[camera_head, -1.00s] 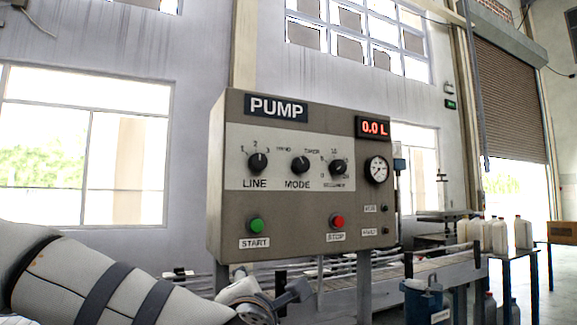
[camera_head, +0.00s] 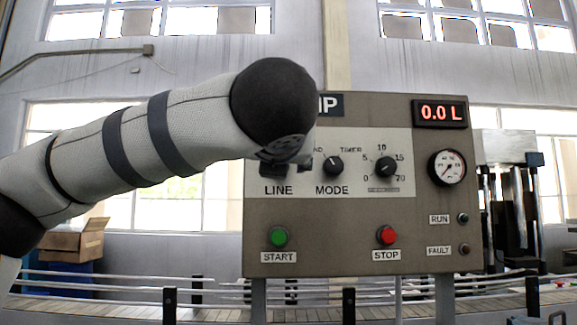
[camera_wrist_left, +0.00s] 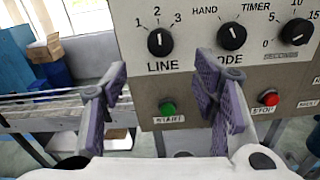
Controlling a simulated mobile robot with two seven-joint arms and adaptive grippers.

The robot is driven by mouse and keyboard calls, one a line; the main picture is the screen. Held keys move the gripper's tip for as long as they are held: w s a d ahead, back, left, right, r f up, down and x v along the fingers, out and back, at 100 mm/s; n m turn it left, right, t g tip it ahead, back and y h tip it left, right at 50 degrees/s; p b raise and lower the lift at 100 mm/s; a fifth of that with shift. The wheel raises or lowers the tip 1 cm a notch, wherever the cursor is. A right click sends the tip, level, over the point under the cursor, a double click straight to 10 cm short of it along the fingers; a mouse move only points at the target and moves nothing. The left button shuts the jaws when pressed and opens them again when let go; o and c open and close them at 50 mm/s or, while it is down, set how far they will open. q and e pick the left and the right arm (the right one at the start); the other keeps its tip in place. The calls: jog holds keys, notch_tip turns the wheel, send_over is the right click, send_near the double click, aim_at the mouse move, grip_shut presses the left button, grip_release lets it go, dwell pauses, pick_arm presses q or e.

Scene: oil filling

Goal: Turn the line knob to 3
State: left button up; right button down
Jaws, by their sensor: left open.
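The pump panel (camera_head: 350,245) faces me with its LINE, MODE and timer knobs in a row. In the left wrist view the black LINE knob (camera_wrist_left: 160,41) has its white mark pointing up, about at 2; the 3 is to its upper right. In the head view my left arm covers the LINE dial. My left gripper (camera_wrist_left: 161,84) is open and empty, its purple-padded fingers spread in the left wrist view. The LINE knob shows above and between the fingertips, not gripped. My right gripper is not in view.
The MODE knob (camera_wrist_left: 232,36) is close to the right of the LINE knob. The green START button (camera_head: 278,237) and red STOP button (camera_head: 387,235) are below. The display (camera_head: 440,113) reads 0.0 L. A conveyor (camera_head: 100,295) runs behind the panel.

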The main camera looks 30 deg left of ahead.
pick_arm(q)
jog(key=x, duration=1)
jog(key=shift+a, duration=0.1)
jog(key=c, duration=1.2)
